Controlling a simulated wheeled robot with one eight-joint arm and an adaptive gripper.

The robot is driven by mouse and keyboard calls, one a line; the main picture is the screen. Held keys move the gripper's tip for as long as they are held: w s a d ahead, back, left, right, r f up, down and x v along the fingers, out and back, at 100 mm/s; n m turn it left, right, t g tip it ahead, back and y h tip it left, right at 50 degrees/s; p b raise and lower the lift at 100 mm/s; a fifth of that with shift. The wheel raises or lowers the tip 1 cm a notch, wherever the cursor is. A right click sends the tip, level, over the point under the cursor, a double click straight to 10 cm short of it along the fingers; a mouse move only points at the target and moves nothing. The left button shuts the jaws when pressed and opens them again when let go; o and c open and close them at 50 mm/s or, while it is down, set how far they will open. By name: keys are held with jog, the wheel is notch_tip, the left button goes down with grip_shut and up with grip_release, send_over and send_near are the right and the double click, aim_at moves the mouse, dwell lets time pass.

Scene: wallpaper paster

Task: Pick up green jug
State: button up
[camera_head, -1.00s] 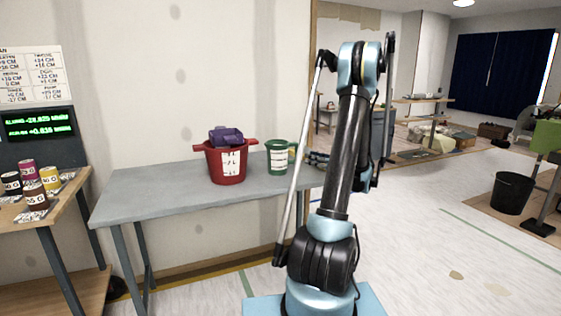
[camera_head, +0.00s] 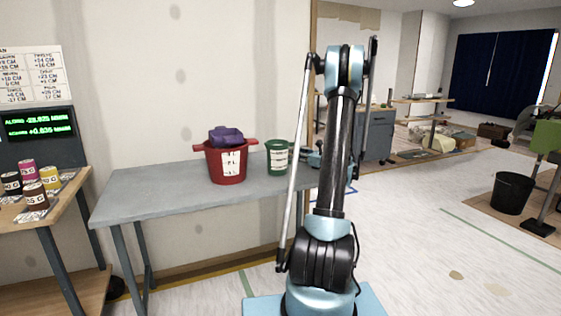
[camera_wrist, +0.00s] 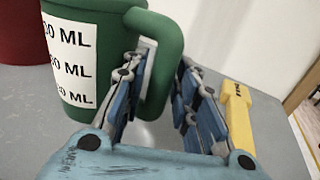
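The green jug (camera_head: 277,157) stands upright near the right end of the grey table, with a white measuring label on its front. In the wrist view the jug (camera_wrist: 100,22) fills the upper left, its handle (camera_wrist: 168,60) facing my gripper. My gripper (camera_wrist: 165,80) is open with its blue fingers on either side of the handle. The left finger reaches the handle's opening and the right finger is outside it. I cannot tell whether either touches. In the head view my gripper is partly hidden behind my arm.
A red bucket (camera_head: 227,166) holding a purple container (camera_head: 226,137) stands left of the jug on the grey table (camera_head: 160,194). A yellow object (camera_wrist: 238,115) lies right of my gripper. Paint cans (camera_head: 28,172) sit on a wooden table at the left.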

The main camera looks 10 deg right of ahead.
grip_shut()
jog(key=shift+r, duration=0.15)
